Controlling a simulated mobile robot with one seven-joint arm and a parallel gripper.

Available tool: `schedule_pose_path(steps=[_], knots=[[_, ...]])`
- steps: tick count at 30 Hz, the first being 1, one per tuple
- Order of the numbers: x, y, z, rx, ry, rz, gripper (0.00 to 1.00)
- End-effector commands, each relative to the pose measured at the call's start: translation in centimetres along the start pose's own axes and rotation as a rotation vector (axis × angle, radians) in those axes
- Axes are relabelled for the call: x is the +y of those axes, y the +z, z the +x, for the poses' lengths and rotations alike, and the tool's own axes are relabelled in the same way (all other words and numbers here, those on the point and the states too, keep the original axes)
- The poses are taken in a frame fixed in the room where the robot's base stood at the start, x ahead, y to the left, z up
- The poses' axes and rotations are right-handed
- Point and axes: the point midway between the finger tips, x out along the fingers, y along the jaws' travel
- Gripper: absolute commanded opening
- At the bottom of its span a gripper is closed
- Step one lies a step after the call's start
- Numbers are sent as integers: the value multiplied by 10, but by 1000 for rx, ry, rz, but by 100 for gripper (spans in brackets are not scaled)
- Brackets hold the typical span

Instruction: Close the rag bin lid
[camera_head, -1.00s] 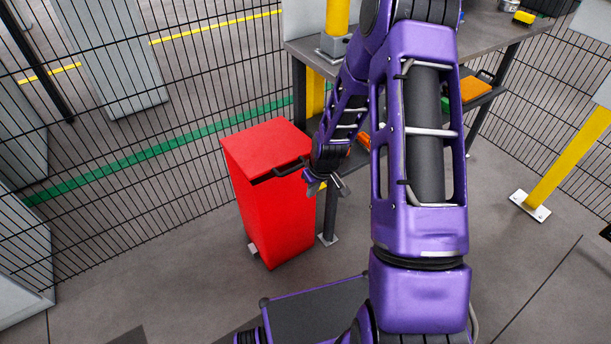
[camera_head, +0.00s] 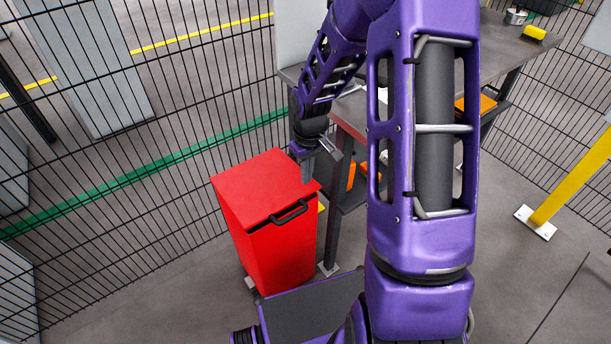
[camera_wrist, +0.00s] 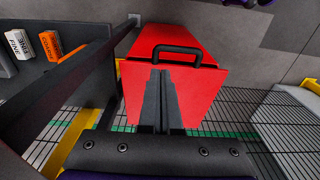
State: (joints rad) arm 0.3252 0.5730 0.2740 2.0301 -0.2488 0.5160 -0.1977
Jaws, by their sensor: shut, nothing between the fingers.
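The rag bin (camera_head: 277,260) is a tall red box standing on the floor left of the table. Its red lid (camera_head: 255,188) lies down over the top, with a black bar handle (camera_head: 290,212) at the front edge. I cannot tell whether a thin gap is left under the lid's front edge.
A grey table (camera_head: 500,50) with a lower shelf stands close on the bin's right. Small boxes (camera_wrist: 50,45) show on a shelf in the wrist view. A black mesh fence (camera_head: 110,190) runs behind the bin. A yellow post (camera_head: 575,180) stands at the right.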

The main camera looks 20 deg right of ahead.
Motion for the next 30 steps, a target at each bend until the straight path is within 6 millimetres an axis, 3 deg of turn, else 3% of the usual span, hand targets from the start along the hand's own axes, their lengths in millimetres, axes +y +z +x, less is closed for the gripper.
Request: schedule_pose_path(steps=[9, 15, 21, 30], knots=[[0, 1, 72, -3, -2, 0, 0], [0, 0, 103, -1, -1, 0, 0], [0, 0, 116, 1, 0, 0, 0], [0, 0, 117, 1, 0, 1, 0]])
